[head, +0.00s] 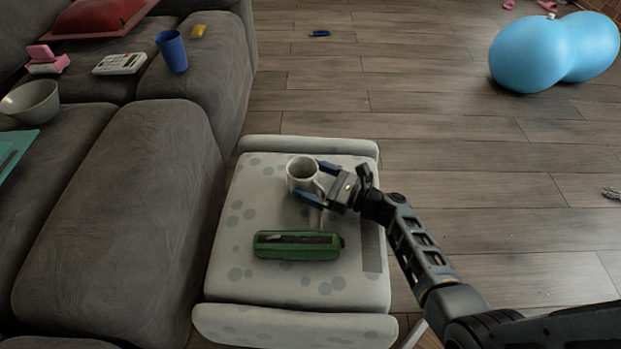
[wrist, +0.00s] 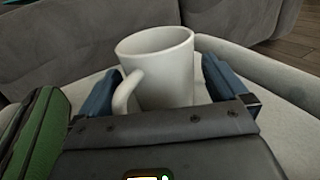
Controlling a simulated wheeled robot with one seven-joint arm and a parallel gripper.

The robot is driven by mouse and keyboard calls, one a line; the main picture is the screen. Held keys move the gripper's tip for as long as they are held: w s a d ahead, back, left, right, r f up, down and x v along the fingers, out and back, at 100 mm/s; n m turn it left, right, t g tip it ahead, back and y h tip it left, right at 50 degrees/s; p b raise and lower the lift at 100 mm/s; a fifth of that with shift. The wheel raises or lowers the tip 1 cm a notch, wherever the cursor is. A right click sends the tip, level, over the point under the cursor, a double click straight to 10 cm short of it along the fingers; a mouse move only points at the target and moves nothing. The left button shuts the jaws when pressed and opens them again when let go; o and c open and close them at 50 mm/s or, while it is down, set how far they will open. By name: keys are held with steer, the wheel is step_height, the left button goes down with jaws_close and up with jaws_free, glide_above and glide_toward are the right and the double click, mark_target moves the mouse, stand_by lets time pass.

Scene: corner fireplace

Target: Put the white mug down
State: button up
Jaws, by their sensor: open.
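The white mug (head: 301,172) stands upright on the far part of a pale spotted padded seat (head: 230,275). My gripper (head: 318,182) reaches in from the right and is open, with its two blue fingers on either side of the mug. In the wrist view the mug (wrist: 165,68) sits between the fingers, with its handle at the left toward my gripper (wrist: 170,95). I cannot tell whether either finger touches the mug. The lower part of the mug is hidden there by the gripper body.
A green case (head: 297,252) lies on the seat in front of the mug. A grey sofa (head: 125,210) at the left bears a blue cup (head: 172,52), a bowl (head: 32,102) and other objects. A blue peanut-shaped ball (head: 535,55) rests on the open wooden floor.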

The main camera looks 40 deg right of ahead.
steer(key=p+v, duration=0.2)
steer(key=v, duration=0.9)
steer(key=shift+s+p, duration=0.2)
steer(key=shift+p, duration=0.15)
